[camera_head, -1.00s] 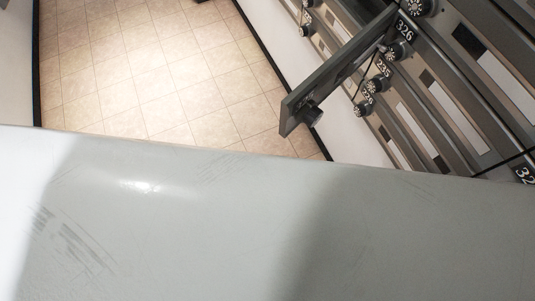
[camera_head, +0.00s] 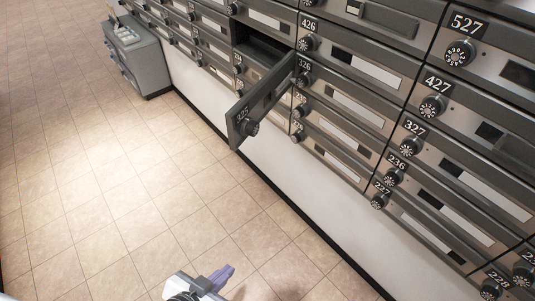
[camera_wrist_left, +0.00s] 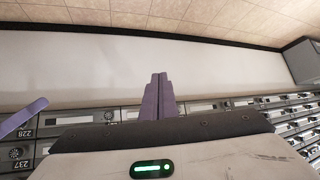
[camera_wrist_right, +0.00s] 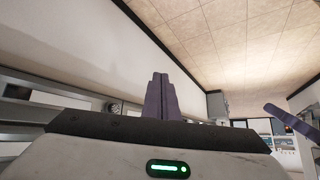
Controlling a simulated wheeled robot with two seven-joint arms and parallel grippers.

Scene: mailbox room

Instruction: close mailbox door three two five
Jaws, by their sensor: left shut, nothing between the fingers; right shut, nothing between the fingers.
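The open mailbox door (camera_head: 262,108) swings out from the mailbox wall, with a number plate that looks like 325 and a round dial near its free end. Its dark open compartment (camera_head: 262,45) lies behind it, left of door 326. My left gripper (camera_head: 222,275) shows purple fingers at the bottom of the head view, over the floor and well short of the door. Its fingers are shut and empty in the left wrist view (camera_wrist_left: 157,95). My right gripper (camera_wrist_right: 161,95) is shut and empty in its own wrist view and out of the head view.
Closed mailboxes with dials fill the wall (camera_head: 350,95) around and right of the open door. A grey box-like unit (camera_head: 137,55) stands against the wall at the far left. The tiled floor (camera_head: 110,170) in front is clear.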

